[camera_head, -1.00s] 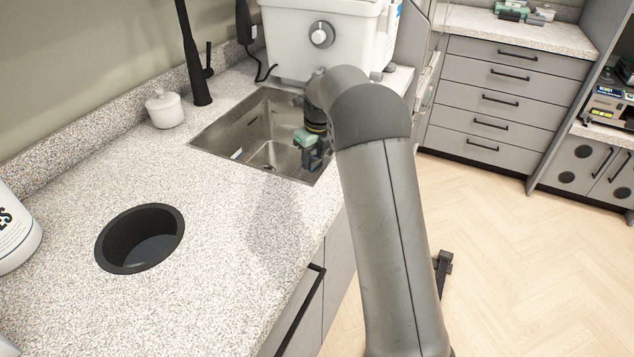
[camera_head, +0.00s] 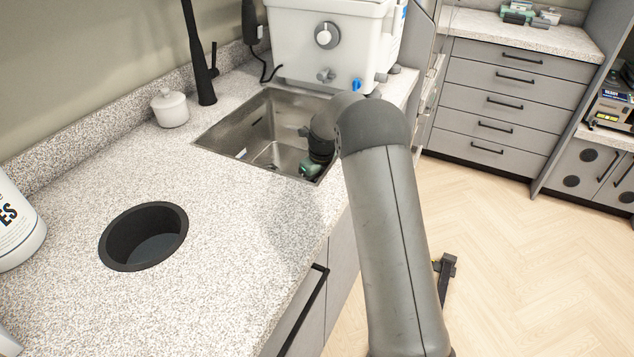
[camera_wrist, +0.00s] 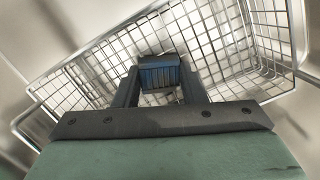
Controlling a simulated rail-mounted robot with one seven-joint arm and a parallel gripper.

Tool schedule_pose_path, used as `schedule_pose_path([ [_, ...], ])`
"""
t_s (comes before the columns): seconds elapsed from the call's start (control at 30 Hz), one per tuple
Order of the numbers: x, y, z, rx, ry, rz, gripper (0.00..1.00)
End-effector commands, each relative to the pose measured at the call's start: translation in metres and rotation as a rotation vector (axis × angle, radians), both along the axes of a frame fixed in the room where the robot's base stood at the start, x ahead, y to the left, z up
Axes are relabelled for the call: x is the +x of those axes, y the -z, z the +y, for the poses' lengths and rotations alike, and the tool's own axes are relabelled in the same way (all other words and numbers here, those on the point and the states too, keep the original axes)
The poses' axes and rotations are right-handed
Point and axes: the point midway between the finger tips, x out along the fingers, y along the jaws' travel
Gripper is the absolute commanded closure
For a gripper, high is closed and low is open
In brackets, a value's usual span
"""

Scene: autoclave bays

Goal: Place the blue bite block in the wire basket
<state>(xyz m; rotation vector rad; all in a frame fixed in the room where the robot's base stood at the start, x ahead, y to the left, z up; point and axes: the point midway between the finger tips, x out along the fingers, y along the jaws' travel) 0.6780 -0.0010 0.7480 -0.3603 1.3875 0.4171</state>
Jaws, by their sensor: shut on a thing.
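The blue bite block (camera_wrist: 159,72) is between the two dark fingers of my gripper (camera_wrist: 158,86) in the wrist view. My gripper is shut on it. The silver wire basket (camera_wrist: 231,38) spreads behind and around the block, its mesh walls at left, top and right. The block appears over the basket's inside; I cannot tell whether it touches the mesh. In the head view my gripper (camera_head: 311,168) is low at the right side of the sink, with its green part showing. The block and the basket cannot be made out there.
The steel sink (camera_head: 240,128) is set into the speckled counter (camera_head: 250,215). A white tank with a blue tap (camera_head: 335,45) stands behind it. A black faucet (camera_head: 198,60) and a white jar (camera_head: 169,108) are at left. A round black opening (camera_head: 145,237) is nearer.

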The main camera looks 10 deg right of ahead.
Motion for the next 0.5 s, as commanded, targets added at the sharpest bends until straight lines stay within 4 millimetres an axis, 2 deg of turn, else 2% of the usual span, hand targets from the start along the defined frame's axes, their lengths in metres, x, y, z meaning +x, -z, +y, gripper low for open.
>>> schedule_pose_path([
  [0.03, -0.0001, 0.0019, 0.0, 0.0, 0.0, 0.001, 0.6],
  [0.1, -0.0001, 0.0011, 0.0001, 0.0, 0.0, 0.0, 0.41],
  [0.37, 0.0, 0.0007, 0.0001, 0.0, 0.0, 0.0, 0.41],
  [0.5, -0.0002, -0.008, -0.0001, 0.0, 0.0, -0.002, 0.41],
])
